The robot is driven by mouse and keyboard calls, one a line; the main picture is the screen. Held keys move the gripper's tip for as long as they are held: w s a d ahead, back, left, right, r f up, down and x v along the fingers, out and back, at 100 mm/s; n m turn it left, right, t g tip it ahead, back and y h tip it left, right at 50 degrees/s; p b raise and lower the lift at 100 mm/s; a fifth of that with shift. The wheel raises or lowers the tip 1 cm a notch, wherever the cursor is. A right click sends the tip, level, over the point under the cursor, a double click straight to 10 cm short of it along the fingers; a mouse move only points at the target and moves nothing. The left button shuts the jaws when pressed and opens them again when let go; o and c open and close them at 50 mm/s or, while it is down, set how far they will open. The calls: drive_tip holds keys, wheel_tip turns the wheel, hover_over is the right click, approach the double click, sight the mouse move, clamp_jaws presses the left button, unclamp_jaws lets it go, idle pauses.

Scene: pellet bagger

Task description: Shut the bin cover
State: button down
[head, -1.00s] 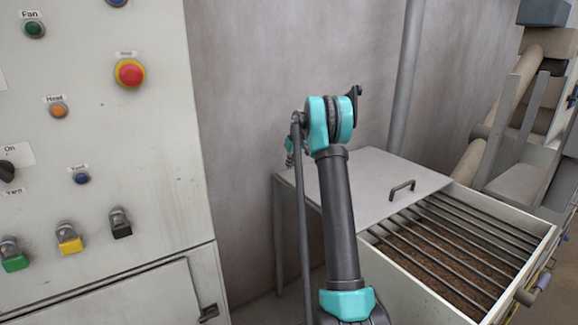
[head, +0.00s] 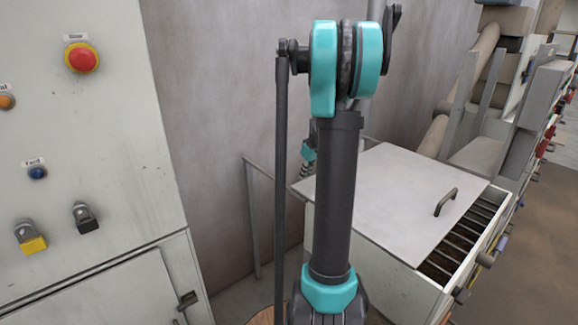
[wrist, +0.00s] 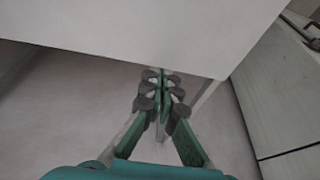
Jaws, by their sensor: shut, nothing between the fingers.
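The bin cover (head: 395,200) is a flat pale-grey plate with a dark bar handle (head: 446,202). It lies over most of the bin (head: 408,290), and a strip of the bin's barred top (head: 462,242) shows uncovered on the right. In the wrist view, my gripper (wrist: 163,88) is shut and empty, with its fingertips at the edge of a pale panel (wrist: 130,35). I cannot tell whether they touch it. In the head view my arm hides most of the gripper; a teal part shows near the cover's far-left edge.
A control cabinet (head: 90,140) with a red stop button (head: 81,57) and other controls stands on the left. A grey wall (head: 215,100) is behind. Machinery with pipes and a chute (head: 480,155) stands at the back right. Bare floor (head: 545,230) shows at the far right.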

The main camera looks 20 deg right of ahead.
drive_tip(key=s+d, duration=0.1)
drive_tip(key=s, duration=0.2)
drive_tip(key=s+d, duration=0.1)
drive_tip(key=s, duration=0.2)
drive_tip(key=s+d, duration=0.1)
drive_tip(key=s, duration=0.1)
drive_tip(key=shift+s+d, duration=0.1)
drive_tip(key=shift+s, duration=0.3)
drive_tip(key=shift+s+f, duration=0.1)
drive_tip(key=w, duration=0.1)
drive_tip(key=w+a, duration=0.1)
drive_tip(key=w, duration=0.2)
drive_tip(key=shift+w+a, duration=0.2)
drive_tip(key=shift+a, duration=0.05)
drive_tip(key=v, duration=1)
drive_tip(key=s+a+f+m, duration=0.2)
drive_tip(key=s+a+f, duration=0.5)
drive_tip(key=s+a, duration=0.3)
drive_tip(key=s+a+f+m+h, duration=0.1)
drive_tip(key=s+a+f+m, duration=0.1)
drive_tip(key=s+a+f, duration=0.6)
drive_tip(key=s+a, duration=0.2)
drive_tip(key=a, duration=0.1)
drive_tip(key=shift+a+f+t, duration=0.25)
drive_tip(key=shift+a+t, duration=0.05)
drive_tip(key=shift+a, duration=0.05)
